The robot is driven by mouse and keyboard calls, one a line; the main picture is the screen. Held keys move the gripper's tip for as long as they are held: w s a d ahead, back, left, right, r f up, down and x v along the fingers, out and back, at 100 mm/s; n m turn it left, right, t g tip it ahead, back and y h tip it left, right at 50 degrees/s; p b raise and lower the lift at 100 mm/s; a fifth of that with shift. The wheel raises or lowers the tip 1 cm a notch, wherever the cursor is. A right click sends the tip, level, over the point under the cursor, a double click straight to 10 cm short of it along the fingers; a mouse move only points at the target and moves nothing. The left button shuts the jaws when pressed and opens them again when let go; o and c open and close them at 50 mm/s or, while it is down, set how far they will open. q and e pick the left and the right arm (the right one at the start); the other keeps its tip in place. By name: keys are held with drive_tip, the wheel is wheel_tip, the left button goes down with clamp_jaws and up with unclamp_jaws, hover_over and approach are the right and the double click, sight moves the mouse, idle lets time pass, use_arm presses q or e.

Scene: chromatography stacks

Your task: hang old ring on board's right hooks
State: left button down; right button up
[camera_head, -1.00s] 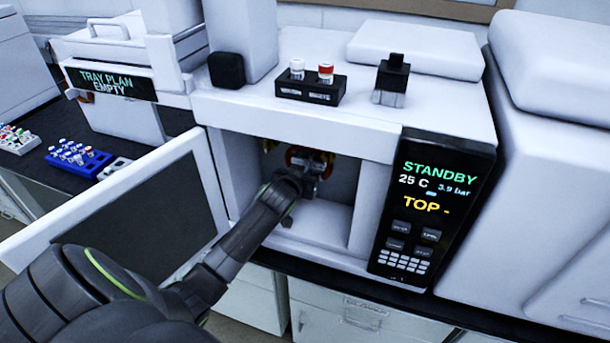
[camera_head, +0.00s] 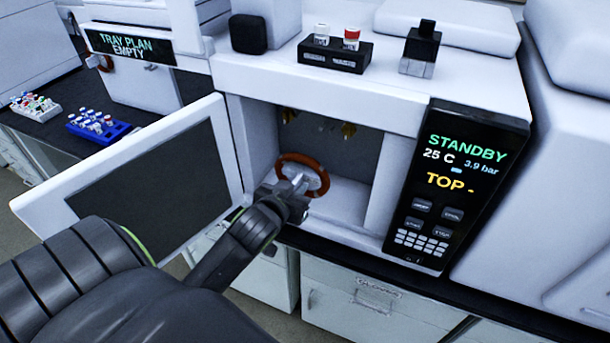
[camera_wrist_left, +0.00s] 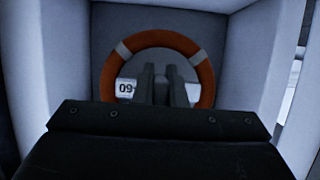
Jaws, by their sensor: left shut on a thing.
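An orange-brown ring (camera_head: 321,172) is at the mouth of the open white compartment. My left gripper (camera_head: 297,184) is shut on it. In the left wrist view, the ring (camera_wrist_left: 206,84) has grey bands and faces the camera, with the gripper fingers (camera_wrist_left: 161,82) across its lower middle. A white label reading 09 (camera_wrist_left: 126,87) shows beside the fingers. Brass-coloured hooks (camera_head: 348,130) show bare at the back of the compartment. I cannot make out a separate hook board. My right gripper is not in view.
The compartment's open door (camera_head: 150,176) stands to the left. A display panel (camera_head: 447,190) reading STANDBY is to the right. A black vial holder (camera_head: 335,56) sits on top. A TRAY PLAN EMPTY sign (camera_head: 130,46) and a blue vial rack (camera_head: 99,125) are at the left.

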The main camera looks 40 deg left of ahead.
use_arm(q)
drive_tip(key=shift+s+d, duration=0.1)
drive_tip(key=shift+s, duration=0.3)
drive_tip(key=shift+s+r, duration=0.25)
drive_tip(key=shift+r, duration=0.05)
drive_tip(key=shift+r+p, duration=0.65)
drive_tip(key=shift+p, duration=0.45)
drive_tip(key=s, duration=0.2)
drive_tip(key=s+d+p, duration=0.1)
drive_tip(key=s, duration=0.2)
drive_tip(key=shift+s+d+p, duration=0.25)
drive_tip(key=shift+s+p, duration=0.05)
drive_tip(key=shift+s, duration=0.1)
drive_tip(key=shift+s, duration=0.1)
